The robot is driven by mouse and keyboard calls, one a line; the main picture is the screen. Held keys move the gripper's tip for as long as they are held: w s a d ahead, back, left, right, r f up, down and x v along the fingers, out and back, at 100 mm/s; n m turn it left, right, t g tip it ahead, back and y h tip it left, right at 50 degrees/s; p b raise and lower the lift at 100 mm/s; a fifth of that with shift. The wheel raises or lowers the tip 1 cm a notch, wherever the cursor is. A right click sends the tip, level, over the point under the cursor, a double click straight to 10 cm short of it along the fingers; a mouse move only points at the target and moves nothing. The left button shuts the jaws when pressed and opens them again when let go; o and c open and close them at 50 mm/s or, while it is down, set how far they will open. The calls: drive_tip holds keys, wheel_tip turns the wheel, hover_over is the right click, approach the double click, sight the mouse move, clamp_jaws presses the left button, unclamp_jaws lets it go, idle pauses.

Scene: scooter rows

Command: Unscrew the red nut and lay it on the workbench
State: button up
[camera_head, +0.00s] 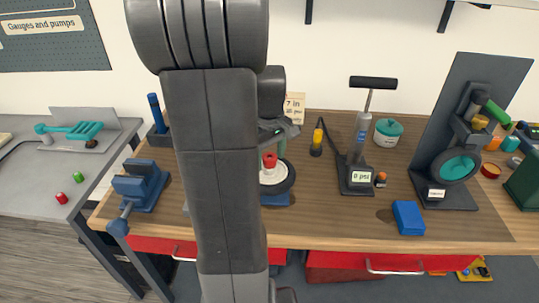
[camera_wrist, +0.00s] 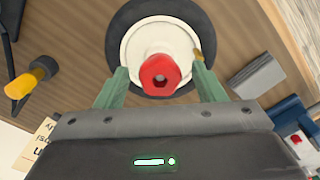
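The red nut (camera_wrist: 150,69) is six-sided with a dark hole, at the middle of a white hub (camera_wrist: 131,45) on a black-tyred wheel (camera_wrist: 196,14). My gripper (camera_wrist: 160,72) is open, with one green finger on each side of the nut. Gaps show between fingers and nut; the height between them is hard to tell. In the head view my arm hides the wheel's left part, and my gripper (camera_head: 281,139) is partly hidden.
A blue vise (camera_head: 140,185) stands left on the bench. A pump with a gauge (camera_head: 357,176), a blue block (camera_head: 408,217) and a dark stand (camera_head: 450,190) are to the right. Bare wood lies at the front middle. A grey table (camera_head: 30,190) stands further left.

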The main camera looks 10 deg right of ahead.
drive_tip(key=c, duration=1)
drive_tip(key=n+p, duration=0.1)
drive_tip(key=n, duration=0.4)
drive_tip(key=shift+r+n, duration=0.1)
drive_tip(key=shift+n, duration=0.2)
drive_tip(key=n, duration=0.5)
drive_tip(key=shift+p, duration=0.3)
drive_tip(key=n, duration=0.5)
drive_tip(key=shift+n+p, duration=0.3)
drive_tip(key=shift+n, duration=0.1)
drive_tip(key=n, duration=0.5)
drive_tip(key=o, duration=1)
